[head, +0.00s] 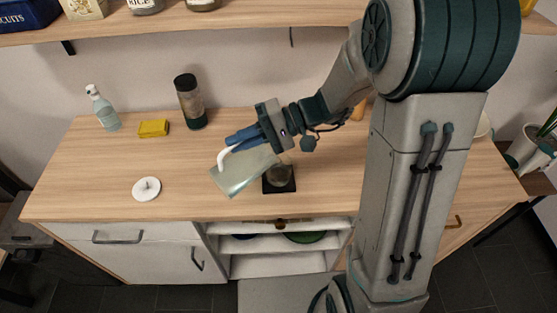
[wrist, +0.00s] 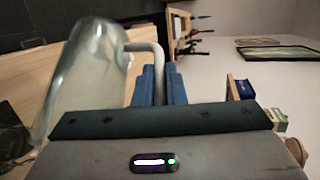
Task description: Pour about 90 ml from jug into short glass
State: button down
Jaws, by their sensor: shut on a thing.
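The clear jug (head: 240,176) hangs tilted well over above the table, left of a short glass. Its pale handle (head: 224,157) is between the blue fingers of my gripper (head: 243,139), which is shut on it. In the wrist view the jug (wrist: 88,85) fills the left side, with its handle (wrist: 152,47) running to the fingers (wrist: 159,84). The short glass (head: 282,173) stands on a black square pad (head: 280,188) and is partly hidden behind the jug and gripper. I cannot tell the liquid level in either, and no stream shows clearly.
A white round lid (head: 146,188) lies left on the wooden table (head: 95,190). A spray bottle (head: 105,112), a yellow sponge (head: 154,128) and a dark-capped jar (head: 189,103) stand at the back left. A shelf (head: 240,18) runs above. The front left of the table is clear.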

aim_at(215, 177)
jog(key=s+a+f+h+b, duration=0.1)
jog(key=a+f+t+h+b, duration=0.1)
jog(key=s+a+f+n+h+b, duration=0.1)
jog(key=a+f, duration=0.1)
jog(key=shift+s, duration=0.35)
jog(key=shift+s+a+f+t+h, duration=0.2)
jog(key=shift+f+t+h, duration=0.15)
jog(key=shift+h, duration=0.25)
jog(key=shift+a+f+n+t+h+b, duration=0.15)
jog(key=shift+f+n+t+h+b, duration=0.15)
jog(key=shift+h+b, duration=0.1)
jog(key=shift+f, duration=0.15)
jog(key=shift+s+a+f+n+t+h, duration=0.25)
jog(key=shift+s+a+t+h, duration=0.25)
jog(key=shift+a+h, duration=0.3)
jog(key=a+f+h+p, duration=0.1)
jog(key=p, duration=0.3)
jog(key=s+a+t+h+p, duration=0.1)
jog(key=p, duration=0.2)
jog(key=s+a+f+n+t+h+p, duration=0.1)
jog(key=p, duration=0.3)
jog(key=shift+s+a+f+h+p, duration=0.1)
jog(key=shift+a+f+h+p, duration=0.2)
jog(key=shift+h+p, duration=0.1)
